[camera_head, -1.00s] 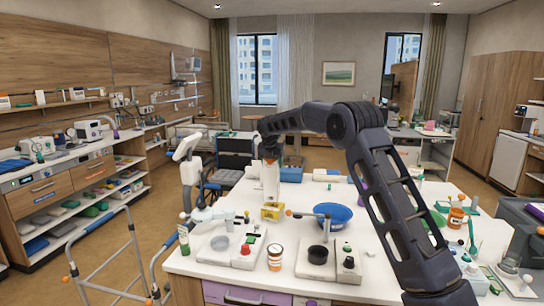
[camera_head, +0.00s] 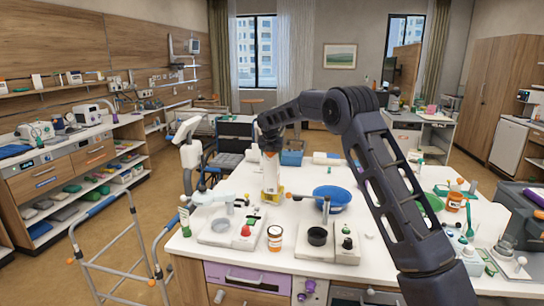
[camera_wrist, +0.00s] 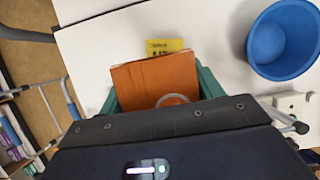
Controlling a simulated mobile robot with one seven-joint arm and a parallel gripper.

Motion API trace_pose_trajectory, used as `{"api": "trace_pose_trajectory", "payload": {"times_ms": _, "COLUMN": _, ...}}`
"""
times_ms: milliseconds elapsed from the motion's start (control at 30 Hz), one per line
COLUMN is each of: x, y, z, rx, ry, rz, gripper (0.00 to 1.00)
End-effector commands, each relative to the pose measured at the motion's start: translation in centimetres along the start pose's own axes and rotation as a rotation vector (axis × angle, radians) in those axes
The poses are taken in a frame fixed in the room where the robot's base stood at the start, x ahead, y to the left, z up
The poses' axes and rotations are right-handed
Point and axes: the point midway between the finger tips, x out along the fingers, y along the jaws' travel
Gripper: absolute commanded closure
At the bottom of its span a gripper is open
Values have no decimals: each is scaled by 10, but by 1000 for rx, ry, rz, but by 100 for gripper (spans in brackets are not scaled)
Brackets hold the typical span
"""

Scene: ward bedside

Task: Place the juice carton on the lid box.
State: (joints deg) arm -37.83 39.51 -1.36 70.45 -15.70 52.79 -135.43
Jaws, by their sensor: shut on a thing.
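The juice carton (camera_head: 270,172), white with an orange top, is upright in my gripper (camera_head: 269,149) in the head view. In the wrist view its orange-brown top (camera_wrist: 150,78) lies between the teal fingers of my gripper (camera_wrist: 158,92), which is shut on it. A small yellow box with dark print (camera_head: 272,196), which I take for the lid box, is at the carton's lower end. The box also shows just beyond the carton in the wrist view (camera_wrist: 165,46). I cannot tell whether the carton touches it.
A blue bowl (camera_head: 332,196) stands right of the carton. An orange-labelled jar (camera_head: 275,238) and two white stands with knobs (camera_head: 226,232) (camera_head: 330,248) are nearer on the white table. A walker (camera_head: 125,250) stands left of the table.

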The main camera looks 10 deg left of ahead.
Motion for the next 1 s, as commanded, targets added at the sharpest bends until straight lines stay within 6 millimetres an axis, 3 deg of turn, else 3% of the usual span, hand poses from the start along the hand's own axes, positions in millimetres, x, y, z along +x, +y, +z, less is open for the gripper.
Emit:
{"api": "trace_pose_trajectory", "payload": {"times_ms": 33, "x": 1, "y": 0, "z": 0, "rx": 0, "ry": 0, "rz": 0, "gripper": 33}}
{"api": "trace_pose_trajectory", "payload": {"times_ms": 133, "x": 1, "y": 0, "z": 0, "rx": 0, "ry": 0, "rz": 0, "gripper": 13}}
{"api": "trace_pose_trajectory", "payload": {"times_ms": 533, "x": -6, "y": 0, "z": 1, "rx": 0, "ry": 0, "rz": 1, "gripper": 13}}
{"api": "trace_pose_trajectory", "payload": {"times_ms": 667, "x": -23, "y": 0, "z": 2, "rx": 0, "ry": -2, "rz": 2, "gripper": 13}}
{"api": "trace_pose_trajectory", "payload": {"times_ms": 1000, "x": -87, "y": 0, "z": 1, "rx": 0, "ry": -1, "rz": 1, "gripper": 13}}
